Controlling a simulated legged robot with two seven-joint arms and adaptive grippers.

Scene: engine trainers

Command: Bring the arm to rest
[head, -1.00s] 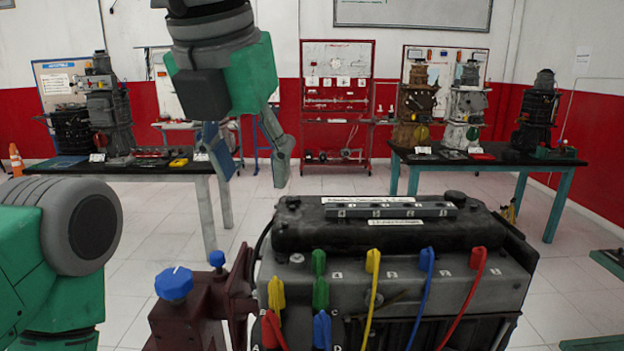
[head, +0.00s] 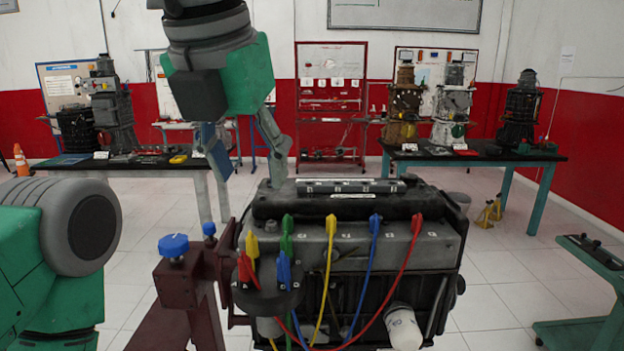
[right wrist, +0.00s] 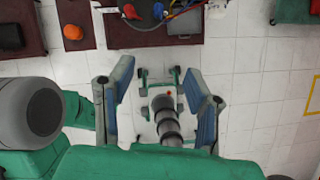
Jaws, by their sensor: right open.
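My right gripper (head: 248,172) hangs from the top of the head view, fingers pointing down, open and empty. In the picture it lies just above and left of the engine; the exact gap in depth is unclear. In the right wrist view the two blue-grey fingers (right wrist: 158,72) are spread wide, with floor and a grey cylindrical part on a wheeled green base between them and nothing held. A green and grey arm link of mine fills the lower left of the head view. My left gripper is not in view.
The engine trainer (head: 352,238) with coloured leads stands in front on a dark red stand (head: 172,285). Benches with engine parts stand at back left (head: 190,166) and back right (head: 480,152). A green stand (head: 590,325) is at lower right. Tiled floor lies clear between.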

